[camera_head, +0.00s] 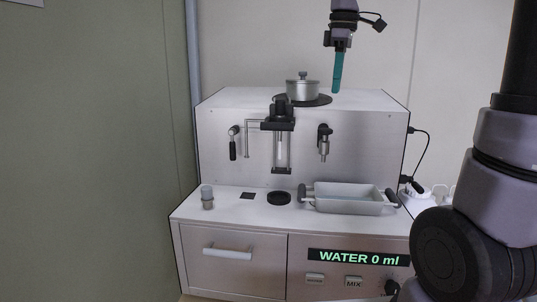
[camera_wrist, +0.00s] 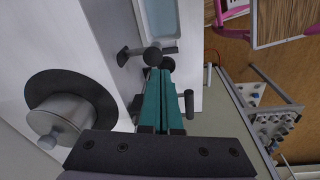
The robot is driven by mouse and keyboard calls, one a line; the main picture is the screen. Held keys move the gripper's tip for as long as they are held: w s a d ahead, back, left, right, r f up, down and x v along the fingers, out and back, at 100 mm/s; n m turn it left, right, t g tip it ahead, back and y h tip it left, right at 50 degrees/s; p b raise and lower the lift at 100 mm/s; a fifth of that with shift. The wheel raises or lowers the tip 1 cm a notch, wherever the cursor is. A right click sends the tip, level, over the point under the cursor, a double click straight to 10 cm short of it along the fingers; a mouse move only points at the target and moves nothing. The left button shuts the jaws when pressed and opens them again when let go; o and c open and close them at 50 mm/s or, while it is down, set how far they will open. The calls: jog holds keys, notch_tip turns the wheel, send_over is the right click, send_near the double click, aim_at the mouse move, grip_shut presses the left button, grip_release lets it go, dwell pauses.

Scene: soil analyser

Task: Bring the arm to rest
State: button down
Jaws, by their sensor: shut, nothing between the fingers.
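My gripper (camera_head: 337,86) hangs pointing down above the top of the soil analyser (camera_head: 365,100), to the right of the lidded metal pot. Its teal fingers are together with nothing between them. In the wrist view the closed teal fingers of my gripper (camera_wrist: 165,72) show in the middle, with the analyser's front fittings beyond them. The fingertips appear apart from the analyser and the pot. My arm's larger links fill the right side of the head view.
The lidded pot (camera_head: 303,88) stands on a dark round plate on the analyser top. A metal tray (camera_head: 347,207) with dark handles and a small capped jar (camera_head: 207,197) stand on the lower shelf. The display reads WATER 0 ml. A bench (camera_wrist: 245,120) shows in the wrist view.

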jog(key=s+d+f+m+t, duration=0.2)
jog(key=s+f+m+t, duration=0.1)
jog(key=s+m, duration=0.4)
jog(key=s+d+f+m+t+y, duration=0.1)
jog(key=s+d+f+m+t, duration=0.1)
jog(key=s+m, duration=0.5)
jog(key=shift+s+d+f+m+t+y, duration=0.15)
jog(key=shift+d+f+m+t+y, duration=0.35)
jog(key=shift+m, duration=1)
jog(key=shift+a+f, duration=0.1)
jog(key=shift+a, duration=0.1)
